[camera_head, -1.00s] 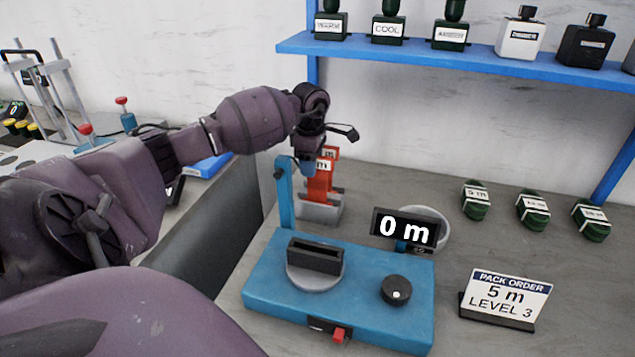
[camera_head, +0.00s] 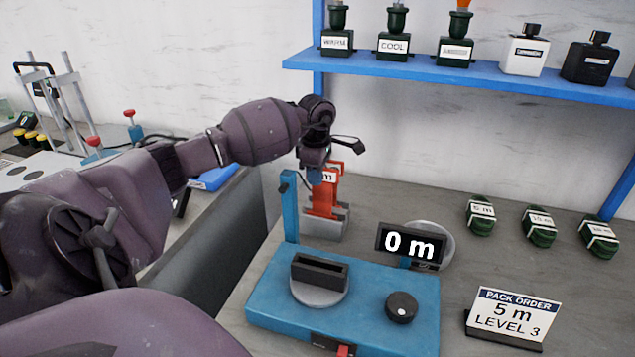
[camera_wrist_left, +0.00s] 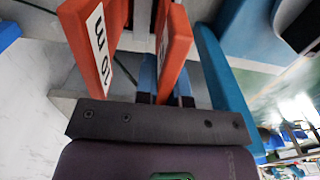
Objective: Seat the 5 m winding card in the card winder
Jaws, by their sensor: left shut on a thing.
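The orange-red winding cards (camera_head: 325,200) stand in a grey rack (camera_head: 333,224) behind the blue card winder (camera_head: 270,310). My left gripper (camera_head: 315,176) is at the upper part of the cards. In the left wrist view its blue fingers (camera_wrist_left: 165,85) are shut on one orange card (camera_wrist_left: 174,45), whose label is mostly hidden. A second orange card (camera_wrist_left: 90,40), marked 10 m, stands beside the fingers. The winder's black slotted holder (camera_head: 320,270) sits empty on a grey disc. My right gripper is out of view.
The winder's blue upright post (camera_head: 289,210) stands close to the gripper and rack. The display (camera_head: 410,244) reads 0 m. A pack order sign (camera_head: 513,314) reads 5 m, level 3. Green coils (camera_head: 540,226) lie at right, below a blue shelf (camera_head: 450,75).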

